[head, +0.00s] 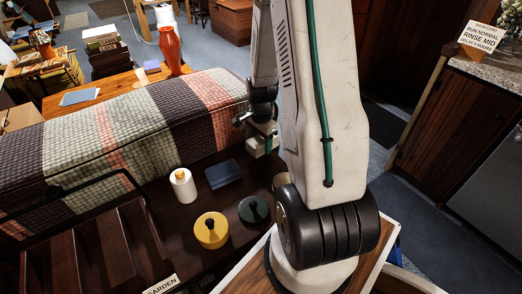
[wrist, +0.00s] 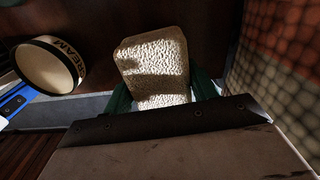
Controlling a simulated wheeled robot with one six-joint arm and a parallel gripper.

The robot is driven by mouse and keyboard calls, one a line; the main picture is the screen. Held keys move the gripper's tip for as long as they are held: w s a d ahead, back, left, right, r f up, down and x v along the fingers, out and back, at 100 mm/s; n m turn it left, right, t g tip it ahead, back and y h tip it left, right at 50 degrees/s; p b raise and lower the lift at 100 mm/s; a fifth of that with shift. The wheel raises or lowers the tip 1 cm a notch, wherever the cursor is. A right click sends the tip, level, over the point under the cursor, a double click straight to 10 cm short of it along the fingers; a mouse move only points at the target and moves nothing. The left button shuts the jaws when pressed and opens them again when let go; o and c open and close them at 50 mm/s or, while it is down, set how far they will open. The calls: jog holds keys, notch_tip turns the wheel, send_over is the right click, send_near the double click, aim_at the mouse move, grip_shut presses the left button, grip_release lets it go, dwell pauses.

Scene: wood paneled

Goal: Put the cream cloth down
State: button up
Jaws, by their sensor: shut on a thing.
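The cream cloth (wrist: 153,62) is a folded, pebbly-textured block in the wrist view. Its near end sits between the green fingers of my gripper (wrist: 160,98), which is shut on it. Its far end sticks out over a dark brown surface. In the head view my gripper (head: 264,140) hangs beside the quilt's right end, with a small pale part of the cloth (head: 254,148) showing. Most of the cloth is hidden there. A round, cream-coloured open container marked "CREAM" (wrist: 48,68) is left of the cloth in the wrist view, apart from it.
The dark surface (head: 190,255) holds a white cylinder (head: 183,185), a yellow knobbed round piece (head: 211,230), a dark green one (head: 253,209) and a blue-grey folded piece (head: 223,173). A patchwork quilt (head: 150,118) rises behind. A slatted rack (head: 105,245) is front left.

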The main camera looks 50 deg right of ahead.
jog(key=shift+f, duration=1.9)
jog(key=shift+f, duration=0.15)
jog(key=o, duration=0.9)
